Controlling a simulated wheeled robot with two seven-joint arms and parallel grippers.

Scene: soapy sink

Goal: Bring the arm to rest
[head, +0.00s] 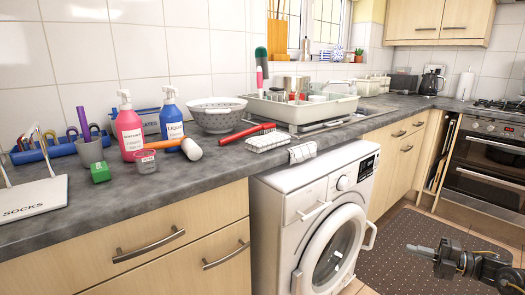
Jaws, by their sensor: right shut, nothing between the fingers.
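My right gripper (412,249) shows at the lower right of the head view. Its fingers are together with nothing between them, and they point left. It hangs in front of the dark dotted floor mat (400,225), to the right of the washing machine (320,220), apart from the counter and cupboards. My left gripper is not in view.
The grey counter (205,180) holds a pink bottle (129,130), a blue bottle (172,117), a colander (216,115), a red rod (246,134) and a white dish rack (300,108). The washing machine's door (333,255) stands ajar. An oven (485,165) is at the right.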

